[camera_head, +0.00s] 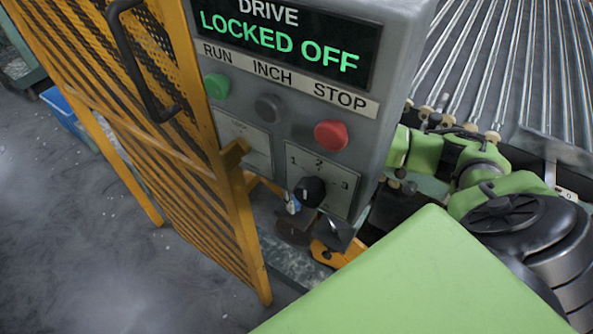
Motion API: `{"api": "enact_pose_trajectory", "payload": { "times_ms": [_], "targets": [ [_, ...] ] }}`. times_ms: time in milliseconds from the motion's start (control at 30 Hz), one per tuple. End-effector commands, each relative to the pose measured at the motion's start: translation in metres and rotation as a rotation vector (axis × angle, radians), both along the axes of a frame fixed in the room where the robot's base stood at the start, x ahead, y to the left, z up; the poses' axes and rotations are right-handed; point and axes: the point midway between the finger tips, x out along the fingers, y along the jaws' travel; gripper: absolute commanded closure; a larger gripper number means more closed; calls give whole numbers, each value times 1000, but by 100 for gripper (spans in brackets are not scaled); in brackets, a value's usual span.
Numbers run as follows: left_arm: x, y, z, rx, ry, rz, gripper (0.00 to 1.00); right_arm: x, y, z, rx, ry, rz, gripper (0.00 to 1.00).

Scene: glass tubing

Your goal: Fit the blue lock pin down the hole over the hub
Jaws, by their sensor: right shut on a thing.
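A small blue and pale piece (293,204), which looks like the blue lock pin, shows just left of the black selector knob on the grey drive panel. My right gripper (312,222), dark and small in the picture, is below that knob. It appears shut on the blue piece, though its fingertips are hard to make out. A dark brown round part (293,231) lies just below the pin; I cannot tell whether it is the hub. The hole is not clearly visible. My left gripper is not in view.
The grey panel (262,104) reads LOCKED OFF and has a green RUN button (217,86), a grey INCH button and a red STOP button (331,135). A yellow mesh gate (165,150) stands close at left. A roller conveyor (500,60) lies behind at right.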

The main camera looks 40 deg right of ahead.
Motion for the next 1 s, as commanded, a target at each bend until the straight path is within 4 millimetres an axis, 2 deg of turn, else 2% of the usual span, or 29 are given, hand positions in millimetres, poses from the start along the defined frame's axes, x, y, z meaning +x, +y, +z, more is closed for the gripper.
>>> {"api": "enact_pose_trajectory", "payload": {
  "times_ms": [133, 167, 200, 233, 467, 567, 667, 1000],
  "targets": [
    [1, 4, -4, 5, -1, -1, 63, 0, 0, -5, 0, 0, 0, 100],
    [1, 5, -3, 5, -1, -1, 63, 0, 0, -4, 0, 0, 0, 75],
    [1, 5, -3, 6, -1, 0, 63, 0, 0, -4, 0, 0, 0, 64],
    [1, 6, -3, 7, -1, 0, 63, 0, 0, -4, 0, 0, 0, 60],
    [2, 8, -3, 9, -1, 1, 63, 0, 0, -3, 0, 0, 0, 60],
    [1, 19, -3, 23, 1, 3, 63, 0, 0, -3, 0, 0, 0, 60],
    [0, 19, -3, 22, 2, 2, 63, 1, 0, 3, 0, -3, 0, 60],
    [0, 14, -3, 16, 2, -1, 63, 1, 0, 53, 1, -4, 1, 60]
  ]
}}
